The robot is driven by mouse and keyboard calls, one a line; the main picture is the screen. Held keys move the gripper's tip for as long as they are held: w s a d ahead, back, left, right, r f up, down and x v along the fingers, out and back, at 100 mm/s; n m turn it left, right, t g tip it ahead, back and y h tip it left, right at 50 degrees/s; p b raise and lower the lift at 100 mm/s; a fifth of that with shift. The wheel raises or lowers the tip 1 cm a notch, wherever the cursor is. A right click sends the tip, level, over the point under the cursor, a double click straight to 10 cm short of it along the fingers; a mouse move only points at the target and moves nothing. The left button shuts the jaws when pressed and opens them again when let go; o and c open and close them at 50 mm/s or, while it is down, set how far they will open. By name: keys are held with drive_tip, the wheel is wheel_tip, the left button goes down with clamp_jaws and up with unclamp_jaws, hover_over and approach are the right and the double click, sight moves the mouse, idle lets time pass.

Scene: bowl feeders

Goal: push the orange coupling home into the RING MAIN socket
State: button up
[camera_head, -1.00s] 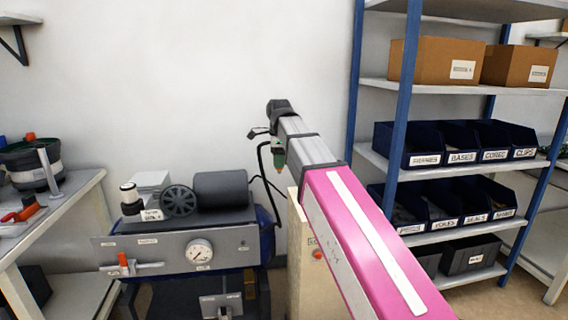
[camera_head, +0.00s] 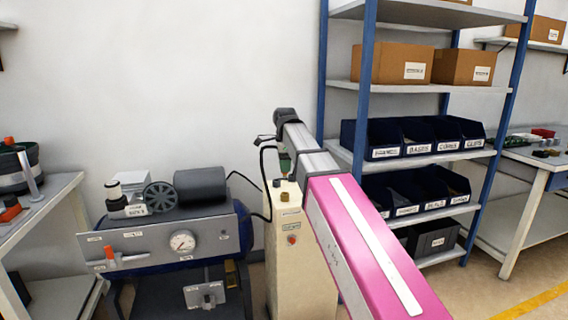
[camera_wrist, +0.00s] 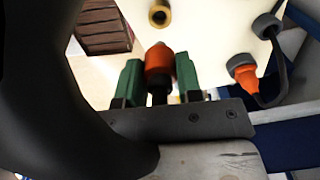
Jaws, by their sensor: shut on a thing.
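In the wrist view my gripper (camera_wrist: 160,85) has its green fingers shut on the orange coupling (camera_wrist: 160,60), with a black hose end below it. A brass ring-shaped socket (camera_wrist: 160,15) with a dark hole sits on a cream surface beyond the coupling. The coupling is apart from it in the picture, roughly in line with it. I cannot read which socket it is. In the head view my gripper (camera_head: 284,163) is over the cream pedestal (camera_head: 290,255).
An orange and grey fitting (camera_wrist: 243,70) on a dark hose lies right of the coupling. A black hose (camera_head: 248,185) runs from the compressor (camera_head: 180,225) toward the pedestal. A blue shelf rack (camera_head: 365,100) with bins stands close on the right. A bench (camera_head: 535,165) is farther right.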

sight(285, 176)
drive_tip(key=shift+f, duration=2.85)
drive_tip(key=shift+f, duration=1.4)
idle(0.5)
drive_tip(key=o, duration=1.3)
drive_tip(key=shift+r, duration=0.1)
drive_tip(key=shift+r, duration=3.5)
drive_tip(key=shift+r, duration=0.15)
drive_tip(key=shift+r, duration=1.85)
